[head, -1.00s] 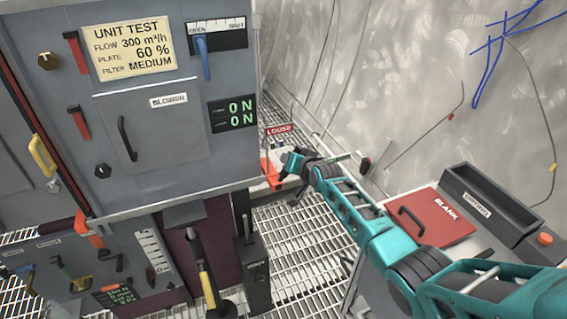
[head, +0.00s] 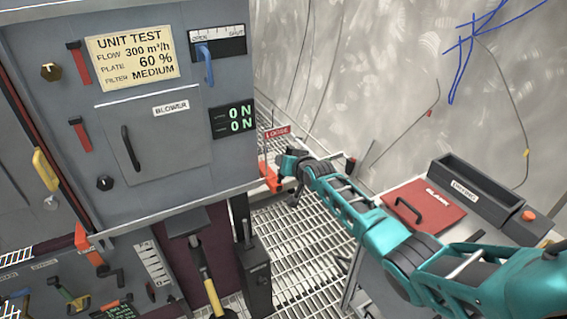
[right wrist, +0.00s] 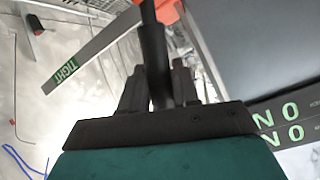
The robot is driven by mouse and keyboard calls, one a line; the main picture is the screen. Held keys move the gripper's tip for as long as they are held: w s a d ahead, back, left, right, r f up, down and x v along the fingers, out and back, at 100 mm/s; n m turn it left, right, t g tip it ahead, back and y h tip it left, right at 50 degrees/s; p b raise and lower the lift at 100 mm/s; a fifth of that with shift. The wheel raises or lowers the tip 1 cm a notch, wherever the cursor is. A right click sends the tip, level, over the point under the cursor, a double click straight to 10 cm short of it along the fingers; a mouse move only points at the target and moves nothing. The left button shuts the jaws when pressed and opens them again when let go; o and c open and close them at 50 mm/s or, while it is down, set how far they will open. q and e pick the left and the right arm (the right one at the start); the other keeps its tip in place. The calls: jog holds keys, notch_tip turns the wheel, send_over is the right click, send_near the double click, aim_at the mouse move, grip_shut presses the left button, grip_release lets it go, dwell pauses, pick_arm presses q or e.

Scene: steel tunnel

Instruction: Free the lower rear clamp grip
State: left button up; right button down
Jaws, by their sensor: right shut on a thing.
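The rear clamp shows as an orange part (head: 269,178) at the lower right edge of the grey cabinet (head: 150,205). A small red "LOOSE" sign (head: 277,132) stands above it. My right gripper (head: 287,168) is at this clamp. In the right wrist view my right gripper (right wrist: 159,88) is shut on a dark upright grip (right wrist: 153,45), with the orange clamp body (right wrist: 167,12) just behind. A grey strip there carries a green "TIGHT" label (right wrist: 66,70). Where the grip joins the clamp is not clear. My left gripper is not in view.
Another orange clamp (head: 82,238) is at the cabinet's lower left. A black lever with a yellow band (head: 207,285) stands below the cabinet. A bench with a red "BLANK" plate (head: 440,210) and a dark tray (head: 455,172) is at right. Grating floor (head: 300,235) lies between.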

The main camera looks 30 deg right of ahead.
jog(key=shift+r, duration=0.15)
jog(key=c, duration=0.9)
grip_release()
jog(key=shift+a, duration=0.1)
jog(key=shift+s+r+p, duration=0.2)
jog(key=shift+s+p, duration=0.2)
jog(key=shift+s, duration=0.1)
jog(key=p+v, duration=0.3)
jog(key=v, duration=0.8)
jog(key=shift+s, duration=0.35)
jog(key=shift+r, duration=0.1)
